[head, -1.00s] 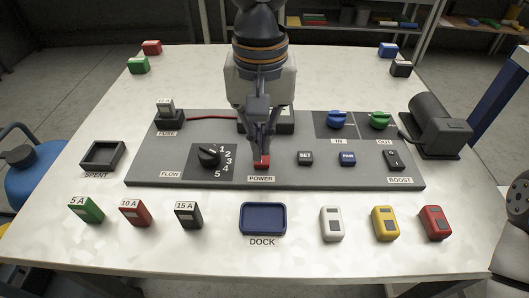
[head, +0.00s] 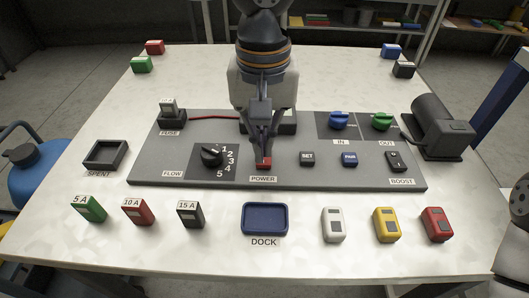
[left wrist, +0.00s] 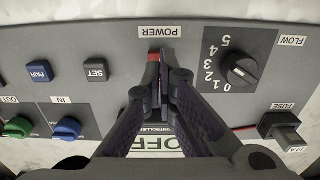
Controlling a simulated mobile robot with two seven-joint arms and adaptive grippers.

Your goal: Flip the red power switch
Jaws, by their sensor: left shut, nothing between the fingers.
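The red power switch (head: 264,164) sits just above the POWER label on the grey panel (head: 290,180). My left gripper (head: 263,152) comes down from the back of the bench, shut and empty, with its fingertips right at the switch. In the left wrist view the closed fingertips (left wrist: 162,72) overlap the red switch (left wrist: 153,55) and hide much of it; I cannot tell whether they touch it. A sign reading OFF (left wrist: 152,147) shows partly behind the fingers. My right gripper is not in view.
The blue DOCK tray (head: 264,218) lies in front, between several coloured blocks. A dark motor-like unit (head: 440,130) stands at the right.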

